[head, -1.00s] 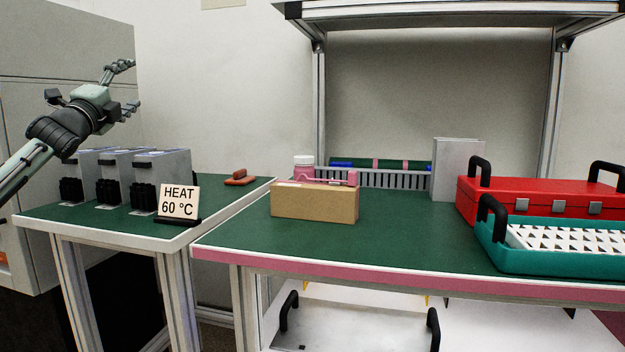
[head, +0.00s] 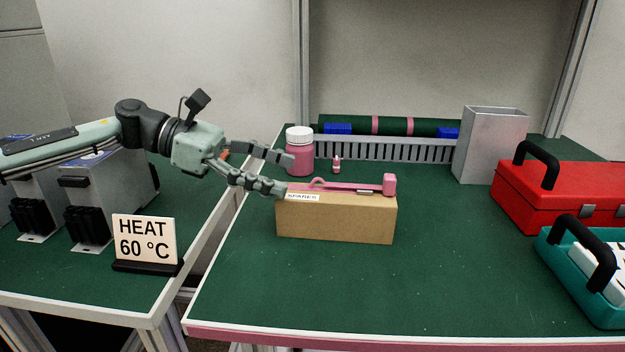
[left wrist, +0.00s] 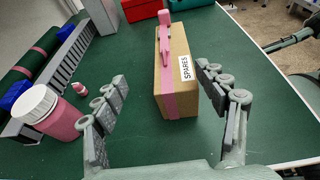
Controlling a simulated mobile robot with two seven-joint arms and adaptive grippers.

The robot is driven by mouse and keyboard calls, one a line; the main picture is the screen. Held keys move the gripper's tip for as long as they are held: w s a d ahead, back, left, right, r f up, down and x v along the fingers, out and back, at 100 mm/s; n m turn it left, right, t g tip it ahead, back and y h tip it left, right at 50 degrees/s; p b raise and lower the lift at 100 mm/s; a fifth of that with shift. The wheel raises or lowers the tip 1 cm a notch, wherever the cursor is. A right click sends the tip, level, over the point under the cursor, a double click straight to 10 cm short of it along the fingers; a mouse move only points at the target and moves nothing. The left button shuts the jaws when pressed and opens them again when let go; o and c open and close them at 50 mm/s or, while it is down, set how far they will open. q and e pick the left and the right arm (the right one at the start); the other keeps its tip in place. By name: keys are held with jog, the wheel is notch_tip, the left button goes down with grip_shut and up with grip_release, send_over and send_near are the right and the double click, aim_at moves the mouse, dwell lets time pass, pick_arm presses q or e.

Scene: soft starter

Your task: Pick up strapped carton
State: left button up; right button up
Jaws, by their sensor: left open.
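The strapped carton (head: 335,220) is a long tan box lying on the green bench, with a pink strap and raised pink handle (head: 350,186) along its top. A white SPARES label (left wrist: 185,68) is on its top edge. My left gripper (head: 287,174) is open and empty at the carton's left end. In the left wrist view, its fingers (left wrist: 163,78) are spread to either side of the near end of the carton (left wrist: 182,98). I cannot tell whether a fingertip touches it. My right gripper is not in view.
A pink bottle with white cap (head: 299,155) stands close behind the gripper, beside a small pink bottle (head: 337,166). A grey slotted rack (head: 400,150), a metal bin (head: 490,145), a red toolbox (head: 555,195) and a teal tray (head: 570,275) stand around. The bench front is clear.

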aim_at(317, 203)
pick_arm(q)
jog(key=shift+s+a+f+m+g+y, duration=0.15)
jog(key=shift+s+f, duration=0.1)
jog(key=shift+f, duration=0.25)
jog(key=shift+s+a+f+m+g+y, duration=0.15)
jog(key=shift+s+f, duration=0.1)
jog(key=shift+f, duration=0.25)
jog(key=shift+s+d+f, duration=0.1)
jog(key=shift+d+f, duration=0.1)
jog(key=shift+d, duration=0.15)
jog(key=p+x, duration=0.1)
jog(key=x, duration=0.2)
jog(key=p+x, duration=0.1)
jog(key=x, duration=0.1)
jog(key=shift+s+d+r, duration=0.1)
jog(key=shift+s+d, duration=0.1)
jog(key=shift+d, duration=0.3)
jog(key=shift+d+f, duration=0.35)
jog(key=shift+d, duration=0.15)
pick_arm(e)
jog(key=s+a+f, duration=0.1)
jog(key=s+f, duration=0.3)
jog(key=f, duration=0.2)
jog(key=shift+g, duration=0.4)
pick_arm(q)
jog(key=shift+c, duration=0.4)
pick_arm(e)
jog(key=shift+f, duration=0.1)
